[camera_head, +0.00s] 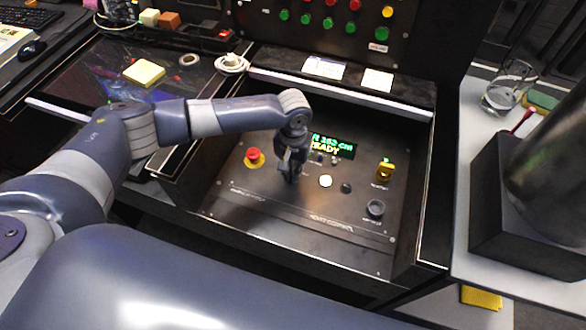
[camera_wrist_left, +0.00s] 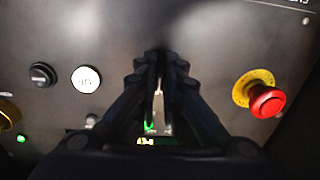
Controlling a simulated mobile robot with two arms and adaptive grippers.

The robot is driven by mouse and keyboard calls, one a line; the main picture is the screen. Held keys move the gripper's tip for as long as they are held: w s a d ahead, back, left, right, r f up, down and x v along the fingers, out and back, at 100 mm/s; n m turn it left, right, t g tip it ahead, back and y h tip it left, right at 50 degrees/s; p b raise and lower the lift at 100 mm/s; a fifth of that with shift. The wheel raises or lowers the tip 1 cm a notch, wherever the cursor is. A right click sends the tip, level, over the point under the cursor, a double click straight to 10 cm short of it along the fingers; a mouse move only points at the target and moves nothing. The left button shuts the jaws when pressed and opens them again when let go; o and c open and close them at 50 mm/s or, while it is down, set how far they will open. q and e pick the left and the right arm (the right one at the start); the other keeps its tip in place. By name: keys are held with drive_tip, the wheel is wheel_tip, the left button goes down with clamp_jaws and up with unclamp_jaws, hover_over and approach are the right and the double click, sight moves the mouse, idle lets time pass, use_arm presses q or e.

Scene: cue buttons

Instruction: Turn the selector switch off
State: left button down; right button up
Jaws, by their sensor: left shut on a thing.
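The black control panel (camera_head: 290,215) lies in front of me. My left gripper (camera_head: 291,178) points down at it, between the red mushroom button (camera_head: 253,155) and the white round button (camera_head: 326,181). In the left wrist view the fingers (camera_wrist_left: 157,60) are closed close together on a small thing, with a pale sliver between them. The fingers hide most of it; from its place on the panel it appears to be the selector switch. The red button (camera_wrist_left: 266,100) is to the right there, and the white button (camera_wrist_left: 86,79) to the left. My right gripper is not in view.
A dark round knob (camera_head: 346,187), a yellow switch (camera_head: 385,170) and a grey knob (camera_head: 375,208) sit right of the gripper. A lit display (camera_head: 340,148) is behind it. Raised walls frame the panel. A glass (camera_head: 508,88) stands on the right table.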

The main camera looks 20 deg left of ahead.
use_arm(q)
drive_tip(key=shift+r+n+p, duration=0.2)
drive_tip(key=shift+n+p, duration=0.1)
drive_tip(key=shift+p, duration=0.25)
drive_tip(key=n+p, duration=0.5)
drive_tip(key=p, duration=0.2)
drive_tip(key=shift+p, duration=0.35)
drive_tip(key=shift+f+n+p, duration=0.15)
drive_tip(key=shift+n+p, duration=1.25)
drive_tip(key=shift+n, duration=0.2)
drive_tip(key=shift+a, duration=0.1)
drive_tip(key=c, duration=1.7)
unclamp_jaws()
